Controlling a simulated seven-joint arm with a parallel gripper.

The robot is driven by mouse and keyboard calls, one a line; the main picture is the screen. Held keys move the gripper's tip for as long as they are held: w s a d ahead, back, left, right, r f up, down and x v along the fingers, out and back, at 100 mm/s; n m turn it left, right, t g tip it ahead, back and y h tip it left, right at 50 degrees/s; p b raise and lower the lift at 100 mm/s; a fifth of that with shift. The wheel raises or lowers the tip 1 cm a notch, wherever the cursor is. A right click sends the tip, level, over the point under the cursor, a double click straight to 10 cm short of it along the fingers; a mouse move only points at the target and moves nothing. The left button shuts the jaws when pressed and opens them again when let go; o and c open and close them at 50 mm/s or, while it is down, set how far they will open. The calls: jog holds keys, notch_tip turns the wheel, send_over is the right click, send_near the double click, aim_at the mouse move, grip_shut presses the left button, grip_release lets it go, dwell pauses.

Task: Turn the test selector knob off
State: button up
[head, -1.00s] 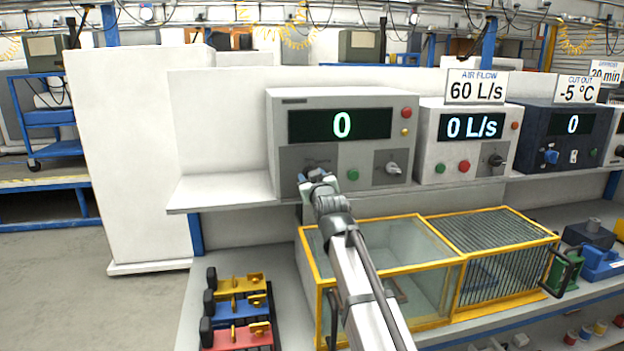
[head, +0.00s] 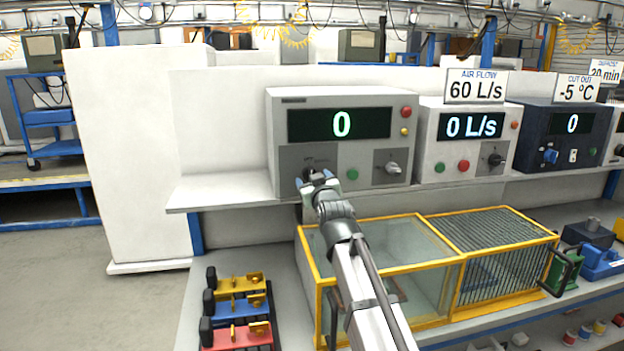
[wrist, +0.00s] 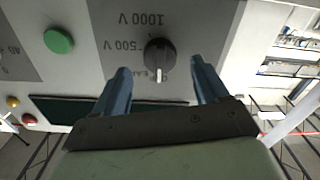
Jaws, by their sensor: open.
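The test selector knob (wrist: 159,57) is a round black knob with a white pointer mark on a grey panel. In the head view my gripper (head: 318,181) is at the tester's lower left and partly hides the knob.
The grey tester (head: 343,98) shows "0" and carries a green button (head: 352,174) and another selector knob (head: 392,168). It stands on a white shelf (head: 225,190). Below is a yellow-framed glass case (head: 390,240). An air flow unit (head: 430,150) stands right.

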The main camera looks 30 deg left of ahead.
jog(key=v, duration=1.1)
